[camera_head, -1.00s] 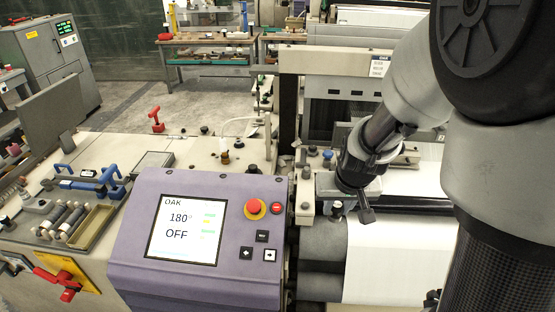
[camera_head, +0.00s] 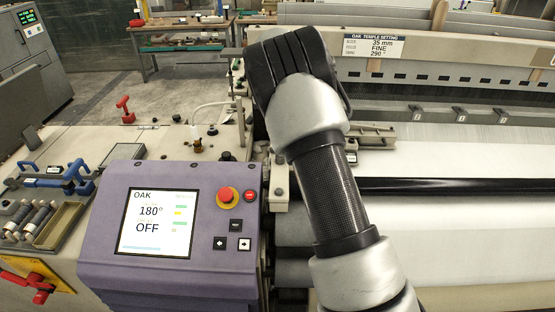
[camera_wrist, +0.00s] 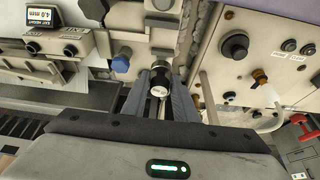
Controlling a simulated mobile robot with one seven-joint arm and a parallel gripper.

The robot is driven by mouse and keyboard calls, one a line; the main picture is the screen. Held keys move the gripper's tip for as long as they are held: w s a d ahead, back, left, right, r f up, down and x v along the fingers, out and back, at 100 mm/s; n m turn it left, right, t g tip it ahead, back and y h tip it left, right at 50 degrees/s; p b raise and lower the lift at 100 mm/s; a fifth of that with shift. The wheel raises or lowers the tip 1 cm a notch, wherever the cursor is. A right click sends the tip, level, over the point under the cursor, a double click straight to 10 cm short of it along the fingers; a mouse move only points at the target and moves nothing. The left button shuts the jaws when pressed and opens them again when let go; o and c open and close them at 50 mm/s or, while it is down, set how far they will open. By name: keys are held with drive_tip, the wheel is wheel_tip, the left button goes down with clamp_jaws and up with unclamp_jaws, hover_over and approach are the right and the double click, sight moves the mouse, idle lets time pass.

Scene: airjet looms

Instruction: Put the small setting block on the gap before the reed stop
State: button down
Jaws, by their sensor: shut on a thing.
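In the wrist view my gripper (camera_wrist: 158,92) is shut on a small round piece (camera_wrist: 159,88) with a dark top and a pale rim. I cannot tell whether this is the setting block. It sits over the loom's metal fittings. In the head view my arm crosses the middle, and my gripper is hidden behind it. I cannot make out the reed stop or the gap before it by name in either view.
The purple control panel (camera_head: 117,256) reads OAK, 180°, OFF. Blue-handled tools (camera_head: 52,175) and a red handle (camera_head: 124,108) stand on the left. White cloth (camera_head: 450,240) and a black bar (camera_head: 450,186) lie at right. A blue knob (camera_wrist: 122,61) is close to my fingers.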

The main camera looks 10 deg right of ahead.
drive_tip(key=shift+f, duration=0.4)
wheel_tip(320, 180, down, 9)
drive_tip(key=shift+f, duration=0.1)
drive_tip(key=shift+f, duration=0.1)
drive_tip(key=c, duration=1.4)
unclamp_jaws()
drive_tip(key=shift+f, duration=0.1)
drive_tip(key=shift+d, duration=0.1)
